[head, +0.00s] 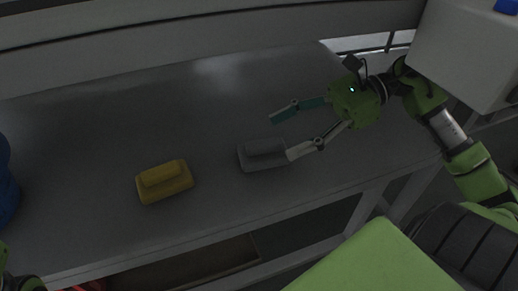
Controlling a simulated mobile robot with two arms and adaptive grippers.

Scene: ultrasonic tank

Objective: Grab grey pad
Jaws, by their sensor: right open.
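The grey pad (250,163) lies flat on the dark grey table near its front edge, in the middle of the head view. It has a raised grip block on top. My right gripper (281,137) reaches in from the right with its fingers spread wide. Its lower, pale finger ends at the pad's right side and overlaps it in the picture; I cannot tell whether they touch. Its upper, teal-tipped finger is beyond the pad's far side. Nothing is held between the fingers.
A similar yellow pad (165,183) lies on the table (120,130) to the left of the grey one. A blue object (6,185) is cut off at the left edge. A pale box (465,50) stands at the upper right. The table's back half is clear.

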